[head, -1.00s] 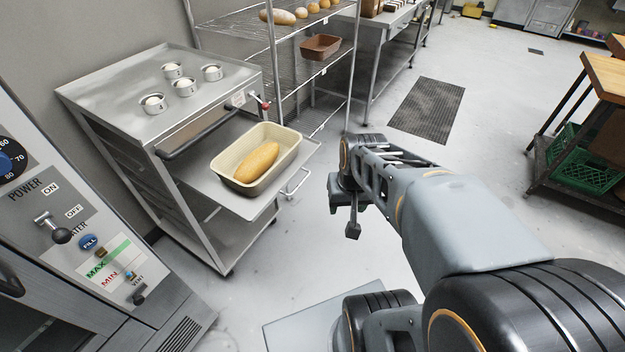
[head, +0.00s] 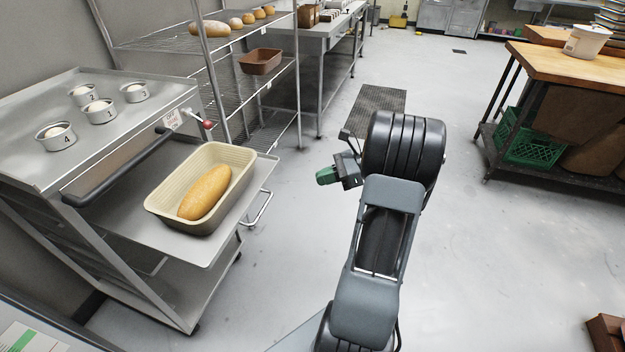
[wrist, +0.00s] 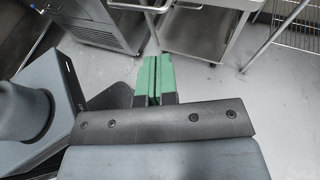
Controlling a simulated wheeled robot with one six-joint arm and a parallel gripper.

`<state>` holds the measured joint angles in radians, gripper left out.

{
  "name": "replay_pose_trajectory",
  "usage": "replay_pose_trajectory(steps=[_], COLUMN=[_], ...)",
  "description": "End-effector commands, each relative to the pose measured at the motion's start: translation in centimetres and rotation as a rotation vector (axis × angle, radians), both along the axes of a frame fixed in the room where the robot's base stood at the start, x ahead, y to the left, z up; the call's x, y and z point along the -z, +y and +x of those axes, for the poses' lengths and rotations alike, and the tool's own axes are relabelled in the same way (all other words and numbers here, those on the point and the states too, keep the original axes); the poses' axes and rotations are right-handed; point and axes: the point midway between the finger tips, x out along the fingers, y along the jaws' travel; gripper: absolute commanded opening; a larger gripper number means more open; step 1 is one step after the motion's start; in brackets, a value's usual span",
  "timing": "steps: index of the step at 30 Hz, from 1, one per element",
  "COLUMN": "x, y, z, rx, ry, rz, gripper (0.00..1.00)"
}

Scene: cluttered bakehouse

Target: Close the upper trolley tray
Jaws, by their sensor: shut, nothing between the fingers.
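The upper trolley tray (head: 215,246) is pulled out of the steel trolley (head: 40,172) on its right side. A cream rectangular basket (head: 229,168) holding a bread loaf (head: 204,192) stands on the tray. The tray's wire handle (head: 259,209) juts from its outer edge. My gripper (head: 326,175) is right of the handle, apart from it, with nothing in it. In the wrist view the green fingers of my gripper (wrist: 153,80) are together, and part of the trolley (wrist: 212,30) shows beyond them.
Several numbered tins, one of them a tin marked 4 (head: 56,136), stand on the trolley top. A red-tipped lever (head: 207,124) sits at its corner. A wire rack (head: 170,42) stands behind. The floor right of the tray is clear up to the wooden-topped table (head: 570,65).

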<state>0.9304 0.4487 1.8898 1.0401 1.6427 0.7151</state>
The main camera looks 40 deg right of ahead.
Motion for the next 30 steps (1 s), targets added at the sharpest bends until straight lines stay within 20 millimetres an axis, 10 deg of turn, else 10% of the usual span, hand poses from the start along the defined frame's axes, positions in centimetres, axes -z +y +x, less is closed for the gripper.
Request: replay_pose_trajectory(steps=[15,30], x=[3.1,4.0], y=[7.9,10.3], z=[4.2,5.5], rx=[-0.004,-0.001], ry=[-0.001,-0.001], rz=[-0.003,-0.004], gripper=[0.0,0.0])
